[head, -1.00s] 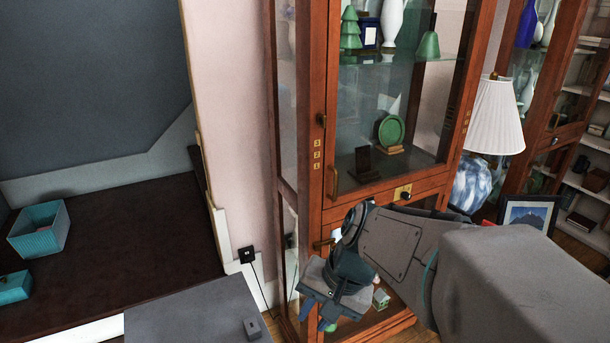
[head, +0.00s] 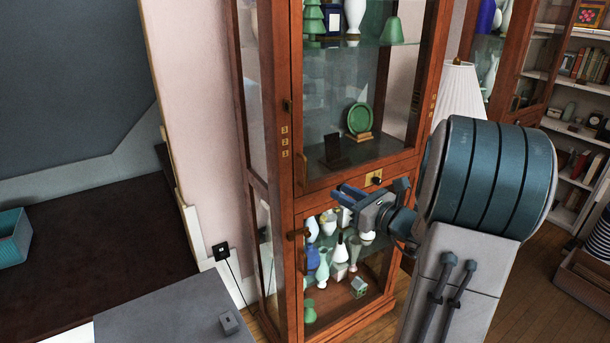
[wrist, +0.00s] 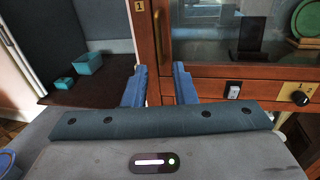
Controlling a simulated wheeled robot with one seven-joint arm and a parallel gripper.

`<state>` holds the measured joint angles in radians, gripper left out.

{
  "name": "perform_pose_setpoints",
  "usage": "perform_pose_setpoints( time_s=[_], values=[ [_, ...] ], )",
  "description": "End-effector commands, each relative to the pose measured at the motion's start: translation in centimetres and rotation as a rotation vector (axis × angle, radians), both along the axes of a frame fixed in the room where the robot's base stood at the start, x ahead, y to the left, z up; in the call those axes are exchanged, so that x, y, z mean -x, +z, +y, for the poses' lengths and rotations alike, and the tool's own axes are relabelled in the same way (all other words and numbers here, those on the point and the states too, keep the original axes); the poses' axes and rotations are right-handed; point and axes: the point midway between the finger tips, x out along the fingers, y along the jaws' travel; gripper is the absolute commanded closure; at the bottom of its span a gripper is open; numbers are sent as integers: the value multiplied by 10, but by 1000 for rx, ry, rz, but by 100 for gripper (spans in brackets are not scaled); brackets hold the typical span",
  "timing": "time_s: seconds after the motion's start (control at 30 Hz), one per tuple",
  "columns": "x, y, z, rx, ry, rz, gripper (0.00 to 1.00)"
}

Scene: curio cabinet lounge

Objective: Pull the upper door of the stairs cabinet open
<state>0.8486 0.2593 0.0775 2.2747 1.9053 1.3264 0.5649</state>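The cabinet (head: 262,190) is tall, with a reddish wood frame and glass panes. Its upper door (head: 347,95) looks shut in the head view. The door's slim brass handle shows in the wrist view (wrist: 157,36), upright on the left stile. My gripper (head: 343,194) is in front of the cabinet near the bottom of the upper door, fingers pointing toward it. In the wrist view my gripper (wrist: 158,70) is open, its two blue fingers apart with nothing between them. The handle lies ahead of the gap, and no contact shows.
A knob on a brass plate (head: 376,181) sits on the rail below the upper door. The lower door (head: 345,262) shows vases behind glass. A white lamp (head: 458,95) stands right of the cabinet. A grey surface (head: 170,318) lies at front left.

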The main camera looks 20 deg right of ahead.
Motion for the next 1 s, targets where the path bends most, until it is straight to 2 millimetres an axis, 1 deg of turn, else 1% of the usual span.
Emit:
perform_pose_setpoints(
  time_s=[0.17,0.4,0.6,0.7,0.8,1.0],
  values=[
    [-24,1,11,-1,5,0,76],
    [-72,1,31,1,6,1,76],
    [-105,1,45,1,5,0,76],
    [-115,1,49,2,4,0,76],
    [-121,1,51,2,3,0,76],
    [-124,0,52,3,3,1,76]
  ],
)
